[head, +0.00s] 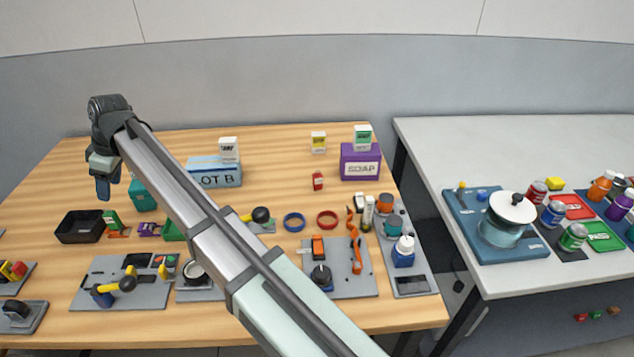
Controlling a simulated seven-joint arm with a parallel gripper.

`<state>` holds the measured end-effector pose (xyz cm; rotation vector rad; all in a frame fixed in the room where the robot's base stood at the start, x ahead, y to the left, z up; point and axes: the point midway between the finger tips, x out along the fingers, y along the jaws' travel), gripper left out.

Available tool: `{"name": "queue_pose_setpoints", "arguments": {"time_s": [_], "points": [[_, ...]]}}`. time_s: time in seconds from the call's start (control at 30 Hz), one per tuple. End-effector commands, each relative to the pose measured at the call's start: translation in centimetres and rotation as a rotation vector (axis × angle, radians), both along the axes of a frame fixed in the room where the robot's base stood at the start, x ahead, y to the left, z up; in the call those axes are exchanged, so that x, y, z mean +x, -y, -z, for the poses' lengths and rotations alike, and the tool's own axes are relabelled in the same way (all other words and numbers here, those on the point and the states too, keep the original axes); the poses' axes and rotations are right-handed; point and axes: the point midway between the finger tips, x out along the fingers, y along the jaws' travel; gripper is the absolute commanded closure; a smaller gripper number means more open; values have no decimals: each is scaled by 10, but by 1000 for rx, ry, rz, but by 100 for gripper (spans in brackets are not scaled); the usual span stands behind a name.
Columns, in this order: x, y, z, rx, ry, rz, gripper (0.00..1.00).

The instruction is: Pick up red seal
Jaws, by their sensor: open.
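A red ring (327,220), which looks like the red seal, lies flat on the wooden table (265,150), right of the middle. A similar blue ring (293,222) lies just to its left, apart from it. My gripper (103,190) is over the left part of the table, pointing down, far to the left of the red ring. Its fingers look small and dark, and they appear open with nothing visible between them. My arm crosses the picture from lower right to upper left and hides part of the table. The red ring is fully visible.
A small red box (318,181) stands behind the rings. A purple soap box (360,165) and a blue box (214,174) stand at the back. A grey fixture plate (352,285) is in front of the rings. A black tray (80,227) sits near my gripper.

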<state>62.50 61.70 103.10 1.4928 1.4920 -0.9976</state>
Motion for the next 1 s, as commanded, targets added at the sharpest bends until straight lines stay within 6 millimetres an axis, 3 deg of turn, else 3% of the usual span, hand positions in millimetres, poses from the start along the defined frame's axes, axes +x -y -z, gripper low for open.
{"name": "queue_pose_setpoints", "arguments": {"time_s": [0.5,0.63,0.77,1.0], "points": [[0,0,0,0,0,0,45],[9,14,1,-11,9,-3,45],[35,56,2,-43,33,-14,45],[92,176,6,-143,79,-55,45]]}}
